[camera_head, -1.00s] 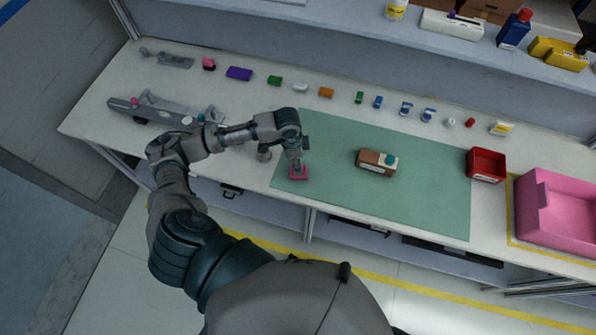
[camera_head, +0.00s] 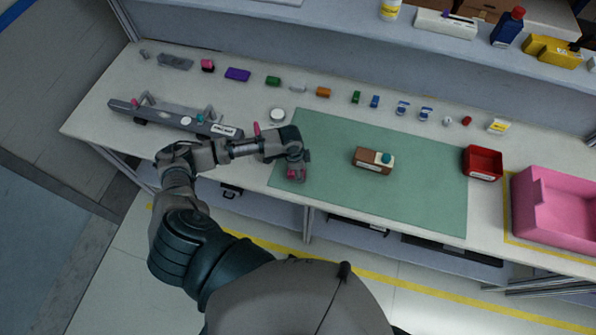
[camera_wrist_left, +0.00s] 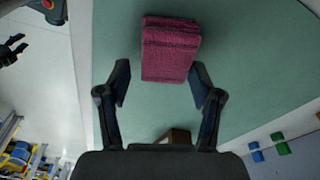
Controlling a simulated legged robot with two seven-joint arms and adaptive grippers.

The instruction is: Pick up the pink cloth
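The pink cloth (camera_wrist_left: 170,50) lies folded on the green mat (camera_wrist_left: 235,60) in the left wrist view. In the head view the cloth (camera_head: 291,173) lies near the mat's left front part and is mostly hidden by my left gripper (camera_head: 296,170). My left gripper (camera_wrist_left: 159,82) is open. In its wrist view, the cloth appears just beyond and between the spread fingertips, nearer the right finger. Contact is not clear. My right gripper is not in the head view.
A brown and white box (camera_head: 373,160) stands on the mat. A red bin (camera_head: 482,163) and a large pink bin (camera_head: 555,205) are at the right. A grey part (camera_head: 170,118) lies at the left. Several small items line the back.

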